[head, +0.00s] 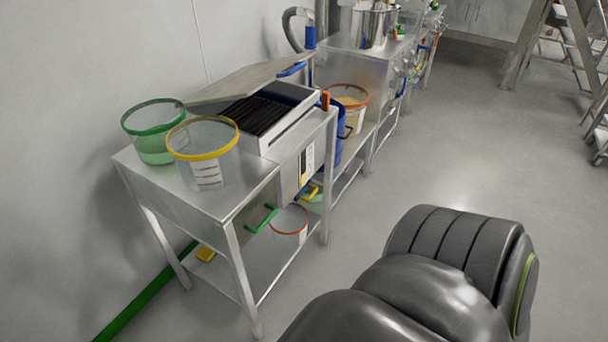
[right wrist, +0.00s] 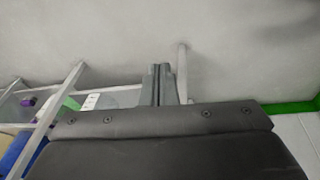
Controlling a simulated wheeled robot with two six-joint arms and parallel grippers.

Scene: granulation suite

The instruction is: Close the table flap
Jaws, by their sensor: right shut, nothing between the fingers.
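The table flap (head: 238,82) is a flat pale-metal lid in the head view. It stands raised and tilted over a dark ribbed opening (head: 260,112) in the steel table (head: 133,165). A blue handle (head: 292,69) is on the flap's right end. My right gripper (right wrist: 163,70) shows in the right wrist view with its fingers together and empty, in front of a plain grey surface. It touches no flap that I can see. My left gripper is in neither view.
A green-rimmed bucket (head: 153,142) and a yellow-rimmed bucket (head: 207,158) stand on the table's near end, close to the flap. An orange-rimmed bucket (head: 350,97) stands beyond it. Open grey floor (head: 400,170) lies right of the table. A ladder (head: 562,45) stands at the far right.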

